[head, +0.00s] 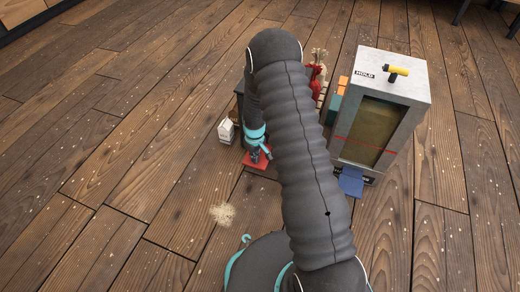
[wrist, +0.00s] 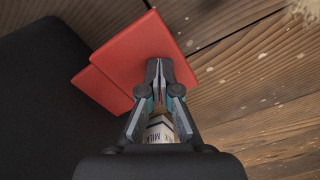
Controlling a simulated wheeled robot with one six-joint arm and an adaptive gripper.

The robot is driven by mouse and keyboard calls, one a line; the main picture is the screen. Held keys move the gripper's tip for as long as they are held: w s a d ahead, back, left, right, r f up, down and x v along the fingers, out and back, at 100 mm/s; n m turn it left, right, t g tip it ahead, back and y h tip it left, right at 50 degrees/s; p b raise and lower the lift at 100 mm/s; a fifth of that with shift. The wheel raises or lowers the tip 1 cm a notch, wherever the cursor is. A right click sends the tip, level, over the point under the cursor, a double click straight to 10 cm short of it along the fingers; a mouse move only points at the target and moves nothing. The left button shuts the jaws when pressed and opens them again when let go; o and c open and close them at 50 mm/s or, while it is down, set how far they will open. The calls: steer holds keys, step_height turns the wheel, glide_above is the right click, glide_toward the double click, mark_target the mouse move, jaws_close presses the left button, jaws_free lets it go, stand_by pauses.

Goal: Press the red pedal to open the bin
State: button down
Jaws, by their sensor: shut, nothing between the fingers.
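The red pedal (head: 256,160) sits low at the foot of a dark bin (head: 239,108), which is mostly hidden behind my arm in the head view. In the wrist view the red pedal (wrist: 146,62) fills the upper middle, beside the dark bin side (wrist: 45,90). My gripper (head: 260,154) is shut and empty, pointing down at the pedal. In the wrist view my fingertips (wrist: 158,64) overlap the pedal's lower right part. I cannot tell whether they touch it. The bin's lid is hidden by my arm.
A grey bin (head: 415,92) with a blue pedal (head: 351,181) and a yellow-handled item on top stands to the right. A pale pile (head: 222,214) lies on the floor. Red and orange items stand behind my arm.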

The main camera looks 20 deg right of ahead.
steer(key=shift+f, duration=1.3)
steer(key=shift+r+p, duration=2.5)
steer(key=shift+r, duration=2.15)
